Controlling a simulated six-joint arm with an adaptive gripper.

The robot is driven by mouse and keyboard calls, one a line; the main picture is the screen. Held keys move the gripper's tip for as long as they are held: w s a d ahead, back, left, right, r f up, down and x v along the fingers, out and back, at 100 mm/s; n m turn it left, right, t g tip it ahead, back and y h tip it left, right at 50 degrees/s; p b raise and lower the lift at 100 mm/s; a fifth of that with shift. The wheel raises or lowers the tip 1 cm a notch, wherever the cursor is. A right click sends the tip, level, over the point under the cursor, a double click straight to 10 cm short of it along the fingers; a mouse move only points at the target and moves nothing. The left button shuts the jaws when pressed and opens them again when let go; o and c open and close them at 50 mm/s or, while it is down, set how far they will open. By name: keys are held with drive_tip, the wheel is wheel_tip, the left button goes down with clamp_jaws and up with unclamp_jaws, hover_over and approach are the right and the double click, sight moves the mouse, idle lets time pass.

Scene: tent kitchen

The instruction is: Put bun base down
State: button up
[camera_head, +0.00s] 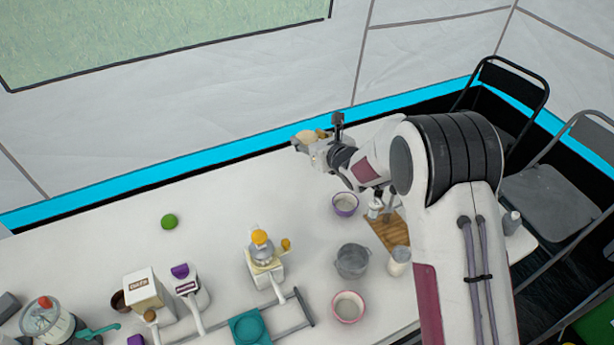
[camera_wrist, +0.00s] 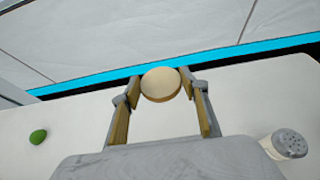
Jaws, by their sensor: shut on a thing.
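The bun base (camera_wrist: 160,84) is a round, pale tan disc held between the two fingertips of my gripper (camera_wrist: 161,92) in the wrist view. My gripper is shut on it, with one finger on each side. In the head view my gripper (camera_head: 305,142) is at the far end of the white table, with the bun base (camera_head: 304,136) showing as a small tan shape at its tip. Table surface shows below and around the bun in the wrist view. I cannot tell how high the bun is above the table.
A green fruit (camera_head: 169,221) lies alone at the table's left. A purple bowl (camera_head: 345,204), a wooden board (camera_head: 387,231), a grey pot (camera_head: 352,261) and a pink-rimmed bowl (camera_head: 348,307) stand nearer my arm. A shaker (camera_wrist: 289,144) stands at right. The table's back left is clear.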

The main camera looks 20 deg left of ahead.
drive_tip(key=shift+f, duration=0.4)
drive_tip(key=shift+f, duration=0.15)
drive_tip(key=shift+f, duration=3)
drive_tip(key=shift+f, duration=1.85)
drive_tip(key=shift+f, duration=0.6)
drive_tip(key=o, duration=0.8)
drive_tip(key=shift+o, duration=0.2)
